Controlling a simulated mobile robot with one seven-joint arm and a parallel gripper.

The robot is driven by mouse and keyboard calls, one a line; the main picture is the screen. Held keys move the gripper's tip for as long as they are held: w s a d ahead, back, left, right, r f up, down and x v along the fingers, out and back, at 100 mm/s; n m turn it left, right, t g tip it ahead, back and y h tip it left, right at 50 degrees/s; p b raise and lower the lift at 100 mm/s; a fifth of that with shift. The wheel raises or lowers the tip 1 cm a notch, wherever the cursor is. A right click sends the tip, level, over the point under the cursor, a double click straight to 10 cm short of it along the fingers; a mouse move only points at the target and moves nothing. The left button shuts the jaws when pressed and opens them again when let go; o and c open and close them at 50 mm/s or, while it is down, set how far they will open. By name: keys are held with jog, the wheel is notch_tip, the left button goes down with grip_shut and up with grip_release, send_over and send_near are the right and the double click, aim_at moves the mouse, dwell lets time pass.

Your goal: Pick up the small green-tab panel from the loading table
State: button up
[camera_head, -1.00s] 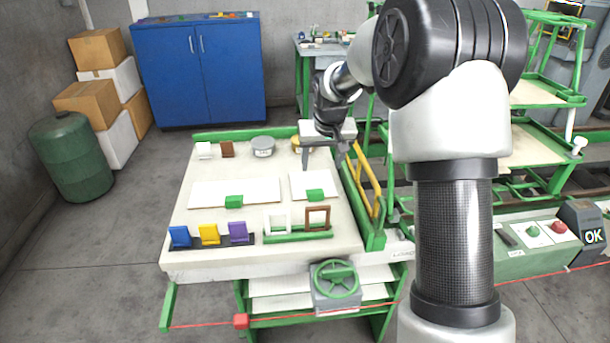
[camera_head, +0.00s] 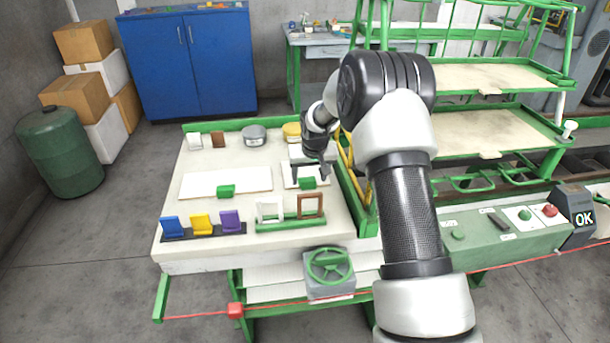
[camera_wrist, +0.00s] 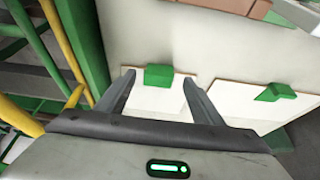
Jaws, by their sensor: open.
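The small white panel with a green tab lies flat on the loading table (camera_head: 170,232). In the head view the panel (camera_head: 290,181) is partly hidden by my gripper (camera_head: 311,172), and its green tab (camera_head: 307,183) shows just in front. In the wrist view the small panel (camera_wrist: 150,99) and its green tab (camera_wrist: 158,75) sit between the two fingers of my gripper (camera_wrist: 158,77). The gripper is open and empty, pointing down over the panel. I cannot tell its exact height above it.
A larger white panel (camera_head: 250,178) with its own green tab (camera_head: 226,190) lies to the left. Blue, yellow and purple holders (camera_head: 201,225) stand at the table's front. White and brown frames (camera_head: 310,205) stand in front. A yellow rail (camera_head: 346,150) and green frame run along the right.

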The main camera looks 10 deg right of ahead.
aim_at(309, 182)
jog(key=x, duration=0.3)
jog(key=shift+w+f, duration=0.1)
jog(key=shift+f, duration=0.1)
jog(key=shift+c, duration=0.2)
jog(key=c, duration=1.1)
jog(key=shift+r, duration=0.1)
jog(key=shift+c, duration=0.2)
